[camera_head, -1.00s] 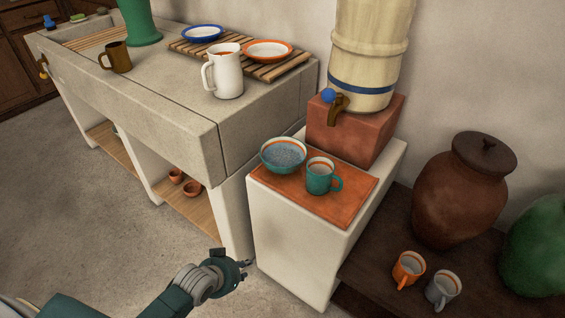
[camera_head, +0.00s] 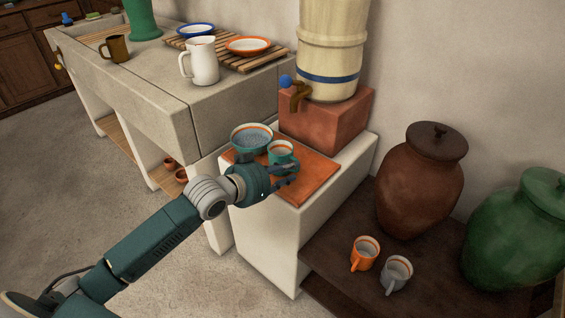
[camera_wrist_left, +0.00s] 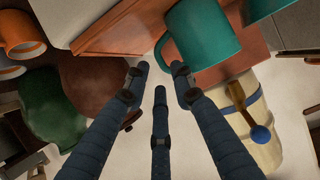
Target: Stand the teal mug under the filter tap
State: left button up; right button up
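The teal mug (camera_head: 281,157) stands upright on the orange-brown tile (camera_head: 318,178), just right of a bowl (camera_head: 250,143) with a speckled blue inside. The brown filter tap (camera_head: 299,97), with a blue knob (camera_head: 285,82), juts from the cream barrel filter above and behind the mug. My left gripper (camera_head: 287,182) is beside the mug on its handle side. In the left wrist view, its fingers (camera_wrist_left: 158,80) are spread and empty, with the teal mug (camera_wrist_left: 205,38) and its handle just beyond the tips. The mug is not under the tap. My right gripper is out of view.
The filter rests on a red-brown block (camera_head: 325,120). An orange mug (camera_head: 364,255) and a grey mug (camera_head: 396,273) stand on the dark low shelf, near a brown jar (camera_head: 420,185) and a green jar (camera_head: 510,235). A white jug (camera_head: 203,62) stands on the left counter.

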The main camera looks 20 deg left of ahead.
pick_arm(q)
jog(key=b+x, duration=0.1)
jog(key=x, duration=0.3)
jog(key=shift+w+d+f, duration=0.1)
jog(key=shift+w+f, duration=0.1)
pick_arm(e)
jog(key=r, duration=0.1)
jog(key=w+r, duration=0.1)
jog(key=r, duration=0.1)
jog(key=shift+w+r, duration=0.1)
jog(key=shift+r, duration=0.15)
pick_arm(q)
jog(key=shift+c, duration=0.3)
grip_shut()
jog(key=shift+r, duration=0.15)
